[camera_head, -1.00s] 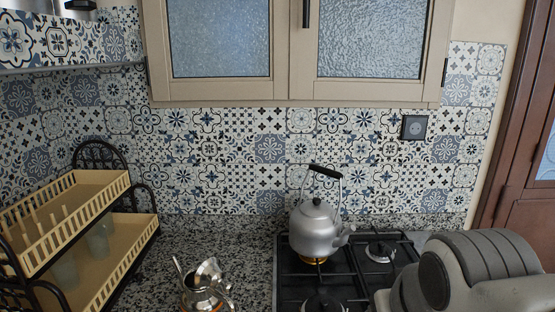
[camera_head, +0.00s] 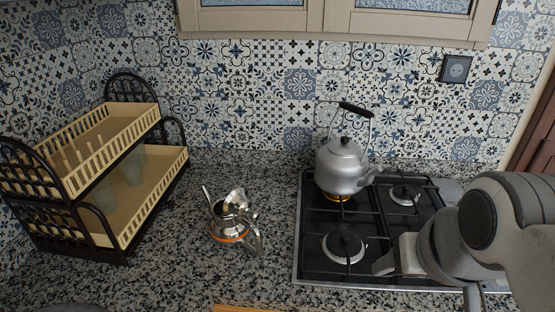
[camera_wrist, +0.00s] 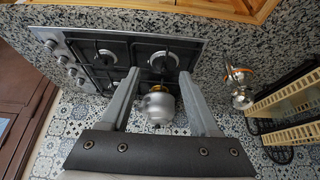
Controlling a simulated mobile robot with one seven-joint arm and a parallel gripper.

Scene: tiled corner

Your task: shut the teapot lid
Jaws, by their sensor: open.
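A small silver teapot (camera_head: 229,222) with an orange band near its base stands upright on the granite counter, left of the hob. Its lid (camera_head: 236,199) is raised and tilted open, showing the dark mouth. The teapot also appears in the wrist view (camera_wrist: 240,97), small and at the right. My gripper (camera_wrist: 160,74) is open, its two fingers apart with nothing held between them. In the head view my arm is over the right part of the hob, well to the right of the teapot and apart from it.
A two-tier dish rack (camera_head: 140,205) with glasses stands at the left. Counter around the teapot is clear.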

